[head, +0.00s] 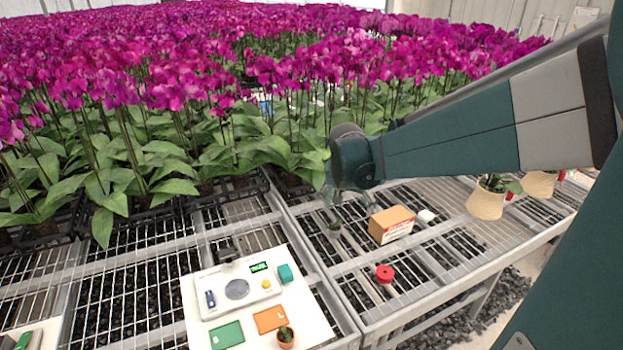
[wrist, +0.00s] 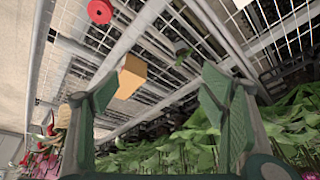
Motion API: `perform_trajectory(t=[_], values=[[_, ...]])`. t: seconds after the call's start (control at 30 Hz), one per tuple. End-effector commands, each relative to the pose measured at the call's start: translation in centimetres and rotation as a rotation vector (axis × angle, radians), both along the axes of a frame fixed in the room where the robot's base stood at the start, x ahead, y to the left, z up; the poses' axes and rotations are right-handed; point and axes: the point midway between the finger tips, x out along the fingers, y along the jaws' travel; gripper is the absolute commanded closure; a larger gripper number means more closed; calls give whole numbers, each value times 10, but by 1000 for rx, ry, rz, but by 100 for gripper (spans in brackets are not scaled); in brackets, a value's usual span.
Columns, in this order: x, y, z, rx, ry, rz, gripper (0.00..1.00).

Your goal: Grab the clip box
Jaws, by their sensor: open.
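A brown cardboard box with a red and white label, which I take for the clip box (head: 389,222), sits on the wire bench in the head view. It also shows in the wrist view (wrist: 131,76), left of centre. My gripper (wrist: 155,90) is open and empty, its two green fingers wide apart. The box appears beyond the left fingertip, between the fingers' lines but nearer the left one, and not touching as far as I can tell. In the head view my gripper (head: 350,194) hangs above and behind the box, partly hidden by my wrist.
Dense orchids (head: 230,140) fill the back. A white board (head: 200,328) with tools lies front left.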

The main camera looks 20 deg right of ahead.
Motion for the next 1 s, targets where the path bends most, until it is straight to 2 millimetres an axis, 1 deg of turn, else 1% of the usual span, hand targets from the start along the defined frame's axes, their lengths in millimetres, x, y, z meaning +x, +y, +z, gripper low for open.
perform_trajectory(t=[0.03,0.2,0.5,0.77,1.0], values=[[6,-9,-4,1,3,-24,28],[22,-39,-19,5,14,-110,28],[45,-92,-52,11,29,-265,28],[59,-139,-87,11,41,-399,28],[67,-182,-122,9,48,-525,28]])
